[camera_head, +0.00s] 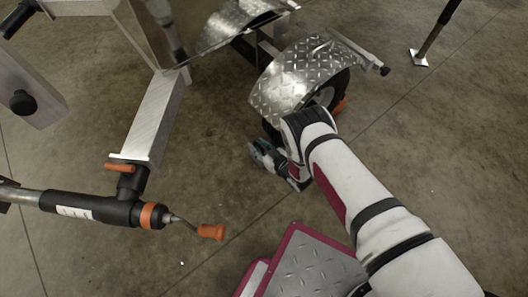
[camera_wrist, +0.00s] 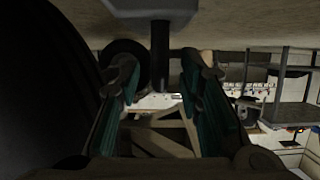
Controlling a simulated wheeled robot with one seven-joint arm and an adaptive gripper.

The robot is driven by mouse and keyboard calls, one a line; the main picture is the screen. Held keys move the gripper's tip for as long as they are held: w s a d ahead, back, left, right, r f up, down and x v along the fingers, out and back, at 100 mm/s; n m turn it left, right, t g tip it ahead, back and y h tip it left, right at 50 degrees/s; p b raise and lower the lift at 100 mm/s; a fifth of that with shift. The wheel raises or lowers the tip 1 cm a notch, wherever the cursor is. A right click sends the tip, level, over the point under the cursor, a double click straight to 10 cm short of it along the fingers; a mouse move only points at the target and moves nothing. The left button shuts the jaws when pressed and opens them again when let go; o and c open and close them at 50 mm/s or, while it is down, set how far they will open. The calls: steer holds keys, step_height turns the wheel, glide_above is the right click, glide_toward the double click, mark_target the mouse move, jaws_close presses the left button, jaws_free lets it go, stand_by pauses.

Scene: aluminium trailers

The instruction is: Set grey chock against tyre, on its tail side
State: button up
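The tyre (camera_head: 271,130) sits under a diamond-plate fender (camera_head: 290,85) in the head view, partly hidden by my arm. My gripper (camera_head: 257,150) is low beside it, on its left. In the wrist view, my gripper (camera_wrist: 160,75) has its teal-padded fingers apart. A grey block with an upright post, which looks like the grey chock (camera_wrist: 150,12), shows at the top edge; its post lies between the fingers with gaps on both sides. A large dark curved surface, probably the tyre (camera_wrist: 40,80), fills the left. I cannot tell whether chock and tyre touch. The chock is not discernible in the head view.
The trailer's aluminium frame beam (camera_head: 158,115) stands left of my gripper. A black coupling with an orange-tipped handle (camera_head: 210,231) juts out at lower left. An orange object (camera_head: 340,104) shows beside the tyre. A prop leg (camera_head: 420,58) stands upper right. Concrete floor lies open at right.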

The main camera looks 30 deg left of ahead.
steer(key=shift+a, duration=0.25)
jaws_close()
steer(key=shift+w+d, duration=0.1)
steer(key=shift+w, duration=0.1)
steer(key=shift+w+d, duration=0.25)
steer(key=shift+w, duration=0.25)
steer(key=shift+w+d, duration=0.2)
steer(key=shift+w, duration=0.25)
jaws_free()
steer(key=shift+w, duration=0.1)
